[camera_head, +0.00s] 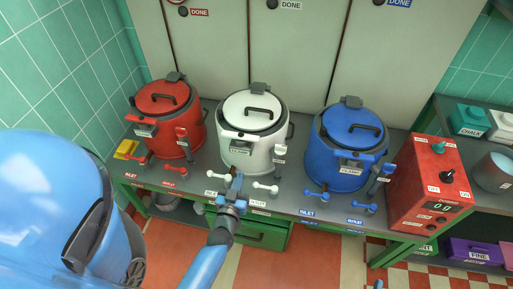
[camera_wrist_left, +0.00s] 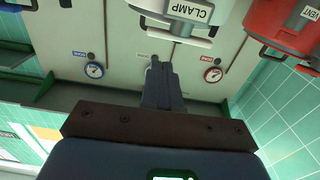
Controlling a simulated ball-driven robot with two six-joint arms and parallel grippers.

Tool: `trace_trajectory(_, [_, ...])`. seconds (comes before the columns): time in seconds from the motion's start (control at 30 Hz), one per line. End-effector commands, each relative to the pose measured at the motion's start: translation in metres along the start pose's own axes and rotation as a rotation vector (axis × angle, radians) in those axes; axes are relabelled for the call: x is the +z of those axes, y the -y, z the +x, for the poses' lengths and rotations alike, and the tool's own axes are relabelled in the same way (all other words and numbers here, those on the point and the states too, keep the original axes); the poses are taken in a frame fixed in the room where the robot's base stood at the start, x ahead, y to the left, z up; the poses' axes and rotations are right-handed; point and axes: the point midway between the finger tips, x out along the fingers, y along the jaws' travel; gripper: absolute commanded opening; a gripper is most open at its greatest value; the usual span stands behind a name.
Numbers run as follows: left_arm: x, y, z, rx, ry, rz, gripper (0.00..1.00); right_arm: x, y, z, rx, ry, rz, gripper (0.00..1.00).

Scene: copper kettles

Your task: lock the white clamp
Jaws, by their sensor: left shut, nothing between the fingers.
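The white kettle (camera_head: 236,154) stands in the middle of the bench, its lid on. Its white clamp (camera_head: 238,135) is at the front rim, above a label; I cannot tell whether it is locked. In the left wrist view the picture is turned over, and the CLAMP label (camera_wrist_left: 188,11) shows at the top with a pale bar (camera_wrist_left: 175,36) beside it. My left gripper (camera_head: 236,182) is shut and empty, in front of and below the clamp, near the white kettle's taps. Its closed fingers (camera_wrist_left: 160,72) point towards the kettle, apart from the clamp.
A red kettle (camera_head: 167,128) stands left and a blue kettle (camera_head: 336,170) right. White tap handles (camera_head: 265,188) flank my left gripper. A red control box (camera_head: 428,180) stands at the bench's right end. Tall pale panels (camera_head: 290,50) close off the back.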

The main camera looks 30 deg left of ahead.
Motion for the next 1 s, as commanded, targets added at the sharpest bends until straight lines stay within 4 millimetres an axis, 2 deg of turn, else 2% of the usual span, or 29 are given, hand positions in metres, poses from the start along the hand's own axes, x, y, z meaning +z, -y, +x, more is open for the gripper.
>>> trace_trajectory(0.4, [-0.001, 0.000, 0.000, 0.000, -0.001, 0.016, 0.00, 0.000, 0.000, 0.000, 0.000, 0.000, 0.000, 1.00])
trace_trajectory(0.57, [-0.001, 0.000, 0.006, 0.000, -0.002, 0.016, 0.00, 0.000, 0.000, 0.000, 0.000, 0.000, 0.000, 1.00])
trace_trajectory(0.77, [-0.002, 0.000, 0.029, -0.001, -0.003, 0.016, 0.00, -0.001, 0.000, 0.000, 0.000, 0.000, 0.000, 1.00])
trace_trajectory(1.0, [-0.002, 0.000, 0.073, 0.000, -0.004, 0.016, 0.00, 0.000, 0.000, 0.000, 0.000, 0.000, 0.000, 1.00])
